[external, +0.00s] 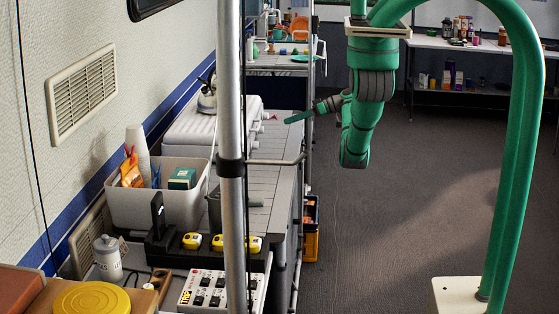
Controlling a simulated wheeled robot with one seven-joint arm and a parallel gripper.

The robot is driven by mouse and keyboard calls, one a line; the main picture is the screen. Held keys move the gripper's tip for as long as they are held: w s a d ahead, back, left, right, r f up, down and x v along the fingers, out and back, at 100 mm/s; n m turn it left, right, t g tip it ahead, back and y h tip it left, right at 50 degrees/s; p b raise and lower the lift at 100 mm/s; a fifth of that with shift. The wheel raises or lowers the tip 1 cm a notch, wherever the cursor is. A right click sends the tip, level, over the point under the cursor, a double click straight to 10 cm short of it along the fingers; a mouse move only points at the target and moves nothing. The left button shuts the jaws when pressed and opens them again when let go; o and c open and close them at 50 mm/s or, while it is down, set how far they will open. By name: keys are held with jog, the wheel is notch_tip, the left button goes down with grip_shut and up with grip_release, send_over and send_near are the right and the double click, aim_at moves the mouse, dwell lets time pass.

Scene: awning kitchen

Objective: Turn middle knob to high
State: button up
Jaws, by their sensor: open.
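A white stove-like unit (205,125) stands on the grey slatted counter against the left wall. Small pale knobs (262,122) stick out from its right side. They are too small to tell which is the middle one or how any is turned. My green arm hangs down from the upper right, and my gripper (298,116) reaches left toward the knob side. It is open and appears empty, and looks a little apart from the knobs. One green finger shows clearly; the other is hard to make out.
A metal pole (230,160) stands in front of the counter. A grey-white bin (150,205) with packets and a kettle (207,97) are near the unit. An orange crate (311,235) stands below the counter's right edge. The dark floor (400,200) to the right is clear.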

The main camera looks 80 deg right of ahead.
aim_at(260, 130)
jog(key=shift+w+a, duration=0.1)
jog(key=shift+w, duration=0.45)
jog(key=x, duration=1)
jog(key=shift+w+a+f, duration=0.1)
jog(key=shift+a, duration=0.05)
jog(key=shift+s, duration=0.25)
jog(key=shift+w, duration=0.1)
jog(key=c, duration=1)
jog(key=shift+w, duration=0.1)
jog(key=shift+c, duration=0.2)
